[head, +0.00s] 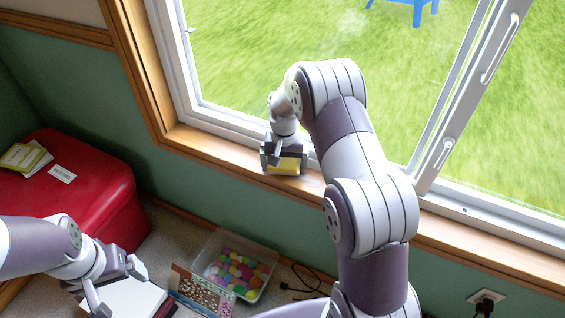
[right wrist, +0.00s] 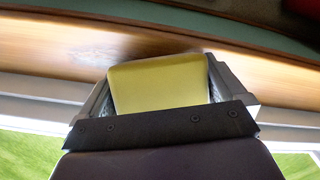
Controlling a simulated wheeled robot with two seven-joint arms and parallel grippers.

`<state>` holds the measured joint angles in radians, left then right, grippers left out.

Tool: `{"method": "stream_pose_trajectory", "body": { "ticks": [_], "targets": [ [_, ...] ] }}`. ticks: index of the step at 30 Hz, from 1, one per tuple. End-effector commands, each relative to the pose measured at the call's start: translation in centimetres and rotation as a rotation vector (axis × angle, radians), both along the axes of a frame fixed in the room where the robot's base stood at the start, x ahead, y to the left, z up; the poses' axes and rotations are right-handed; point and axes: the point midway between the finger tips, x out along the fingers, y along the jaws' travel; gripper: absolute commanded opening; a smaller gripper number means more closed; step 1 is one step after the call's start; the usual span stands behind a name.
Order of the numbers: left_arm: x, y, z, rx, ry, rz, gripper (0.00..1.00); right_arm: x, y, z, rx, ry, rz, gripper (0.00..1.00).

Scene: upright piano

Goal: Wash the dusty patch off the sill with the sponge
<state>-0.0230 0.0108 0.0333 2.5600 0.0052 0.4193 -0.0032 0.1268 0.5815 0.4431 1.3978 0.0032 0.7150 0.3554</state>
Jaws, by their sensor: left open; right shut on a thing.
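The yellow sponge (head: 287,167) is held between the jaws of my right gripper (head: 284,163), at the wooden window sill (head: 225,147). The sponge also shows in the right wrist view (right wrist: 158,84), with a finger on each side. It is low over the sill or touching it; I cannot tell which. A pale greyish dusty patch (right wrist: 98,52) lies on the sill beside the sponge in the right wrist view. In the head view it is faint, just right of the sponge.
The white window frame (head: 225,122) borders the sill, and an open sash (head: 470,100) stands at the right. Below are a red ottoman (head: 85,190) with booklets (head: 25,158), a clear bin (head: 212,250) of colourful balls, a black cable (head: 303,283) and a wall socket (head: 487,298).

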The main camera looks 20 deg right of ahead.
Motion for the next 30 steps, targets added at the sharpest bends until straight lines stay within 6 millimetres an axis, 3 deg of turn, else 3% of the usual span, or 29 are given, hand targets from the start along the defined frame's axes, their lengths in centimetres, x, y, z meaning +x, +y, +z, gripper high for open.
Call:
{"method": "stream_pose_trajectory", "body": {
  "ticks": [9, 30],
  "targets": [
    [0.0, 0.0, 1.6, 0.0, 0.0, 0.0, 0.93, -3.0, -2.4, -0.5, 0.001, 0.02, -0.005, 0.4],
    [0.0, 0.0, 3.7, 0.0, 0.0, 0.0, 0.93, -6.8, -5.6, -0.5, 0.004, 0.02, -0.006, 0.4]
  ]
}}
